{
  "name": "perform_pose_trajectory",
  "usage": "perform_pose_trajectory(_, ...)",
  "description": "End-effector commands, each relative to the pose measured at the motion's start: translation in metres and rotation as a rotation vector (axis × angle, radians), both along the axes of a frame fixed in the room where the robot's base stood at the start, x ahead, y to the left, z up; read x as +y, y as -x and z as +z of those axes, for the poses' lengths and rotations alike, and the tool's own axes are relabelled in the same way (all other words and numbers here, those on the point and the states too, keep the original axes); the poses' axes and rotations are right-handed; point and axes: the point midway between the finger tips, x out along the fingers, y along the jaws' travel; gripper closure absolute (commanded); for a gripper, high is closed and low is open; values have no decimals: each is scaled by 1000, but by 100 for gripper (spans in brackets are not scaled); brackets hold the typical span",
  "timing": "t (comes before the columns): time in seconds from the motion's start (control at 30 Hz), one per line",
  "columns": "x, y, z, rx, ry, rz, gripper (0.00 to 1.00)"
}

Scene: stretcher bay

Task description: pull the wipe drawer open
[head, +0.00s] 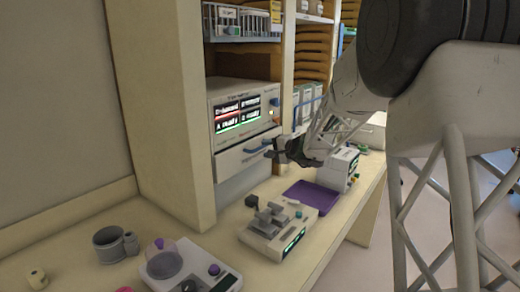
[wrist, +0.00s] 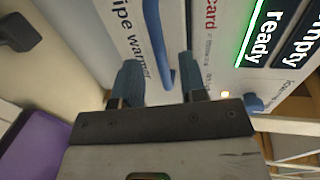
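The wipe drawer (head: 240,160) is the white lower front of the warmer cabinet, and it looks shut. A blue bar handle (head: 257,148) is on it. In the wrist view the drawer front (wrist: 112,28) carries the words "ipe warmer", and the blue handle (wrist: 158,45) runs beside them. My gripper (head: 279,150) is just right of the handle in the head view. In the wrist view my gripper (wrist: 161,80) is open, with the handle's near end between its fingers and gaps on both sides. I cannot tell whether either finger touches it.
A purple tray (head: 311,196) and a grey-white device (head: 278,229) stand on the counter below. The cabinet's side post (head: 165,110) stands left of the drawer.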

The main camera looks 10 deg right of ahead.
Motion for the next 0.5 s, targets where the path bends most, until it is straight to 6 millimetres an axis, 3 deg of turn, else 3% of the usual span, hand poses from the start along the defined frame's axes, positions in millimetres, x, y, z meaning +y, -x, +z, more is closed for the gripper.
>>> perform_pose_trajectory(0.23,19,-19,-6,0,0,1,61)
perform_pose_trajectory(0.5,27,-28,-8,0,0,-1,61)
